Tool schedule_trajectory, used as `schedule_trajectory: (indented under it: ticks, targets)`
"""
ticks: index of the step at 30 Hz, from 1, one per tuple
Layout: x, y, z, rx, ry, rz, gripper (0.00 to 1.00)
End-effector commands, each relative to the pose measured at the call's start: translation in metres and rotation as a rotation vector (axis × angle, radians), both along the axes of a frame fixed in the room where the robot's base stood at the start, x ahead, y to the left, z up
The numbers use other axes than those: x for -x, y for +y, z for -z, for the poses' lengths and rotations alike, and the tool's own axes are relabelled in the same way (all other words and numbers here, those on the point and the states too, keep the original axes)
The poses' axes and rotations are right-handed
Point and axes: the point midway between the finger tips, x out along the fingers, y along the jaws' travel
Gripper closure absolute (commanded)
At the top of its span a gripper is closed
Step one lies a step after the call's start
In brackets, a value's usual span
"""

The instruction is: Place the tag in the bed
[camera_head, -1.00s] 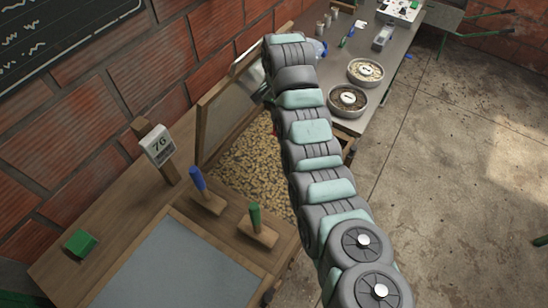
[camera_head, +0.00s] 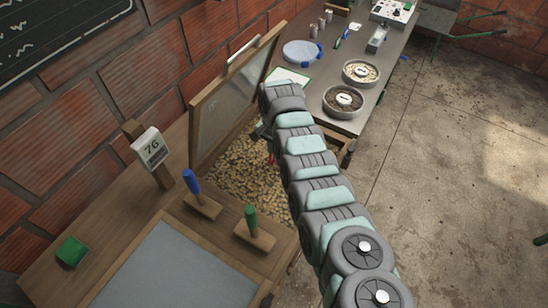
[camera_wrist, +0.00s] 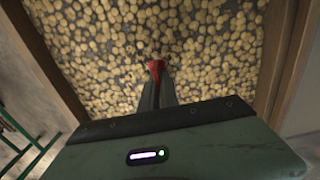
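My gripper (camera_wrist: 155,70) points down over the bed. Its fingers are close together on a small red object, which I take to be the tag (camera_wrist: 155,65). A bit of red tag also shows in the head view (camera_head: 271,158), just left of my arm. Its lower end is over or at the pieces; I cannot tell whether it touches them. My arm hides the right part of the bed in the head view.
A framed lid (camera_head: 235,90) stands raised at the bed's back left. A post with a "76" card (camera_head: 150,150), a blue-handled tool (camera_head: 195,190) and a green-handled tool (camera_head: 252,225) stand in front. A metal table (camera_head: 385,70) with round pans lies beyond.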

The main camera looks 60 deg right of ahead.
Motion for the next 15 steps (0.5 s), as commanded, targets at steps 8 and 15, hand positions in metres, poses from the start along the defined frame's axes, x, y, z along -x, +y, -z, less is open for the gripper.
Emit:
schedule_trajectory:
  ticks: [8,15]
  targets:
    - [0.001,0.001,0.032,-0.002,0.003,0.000,1.00]
    - [0.000,0.000,0.031,-0.001,0.000,0.000,1.00]
